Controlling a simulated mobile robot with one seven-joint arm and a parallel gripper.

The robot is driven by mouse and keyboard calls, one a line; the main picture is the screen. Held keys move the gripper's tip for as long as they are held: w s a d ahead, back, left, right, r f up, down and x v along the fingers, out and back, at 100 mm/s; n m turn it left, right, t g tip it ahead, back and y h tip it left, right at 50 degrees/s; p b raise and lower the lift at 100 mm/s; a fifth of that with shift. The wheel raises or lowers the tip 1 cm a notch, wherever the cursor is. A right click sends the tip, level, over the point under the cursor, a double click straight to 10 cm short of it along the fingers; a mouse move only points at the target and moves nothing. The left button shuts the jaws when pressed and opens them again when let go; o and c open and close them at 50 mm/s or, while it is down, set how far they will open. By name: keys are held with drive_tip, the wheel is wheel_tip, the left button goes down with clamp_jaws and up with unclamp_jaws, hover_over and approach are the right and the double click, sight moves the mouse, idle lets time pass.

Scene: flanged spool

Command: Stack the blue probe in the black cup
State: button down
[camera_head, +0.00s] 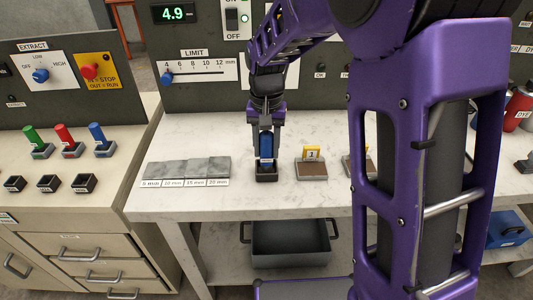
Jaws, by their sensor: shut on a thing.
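A blue probe (97,134) stands in a small grey holder on the left bench, right of a red one and a green one. Small black cups (84,183) sit in a row in front of the probes; the right one is nearest the blue probe. My gripper (266,152) is away from them, at the middle bench, pointing down. It is shut on a blue piece (267,144) that stands upright at a small dark holder (266,175). Whether the piece rests in the holder is hard to tell. The fingers hide part of it.
A grey strip (187,168) with mm labels lies left of the gripper on the middle bench (225,205). A brown block with a yellow tag (311,167) stands right. Control panels rise behind both benches. A gap separates the benches. My arm covers the right side.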

drive_tip(key=shift+f, duration=0.65)
drive_tip(key=shift+f, duration=0.3)
drive_tip(key=shift+c, duration=2.2)
unclamp_jaws()
wheel_tip(320, 180, up, 13)
drive_tip(key=shift+f+p, duration=0.15)
drive_tip(key=shift+p, duration=0.9)
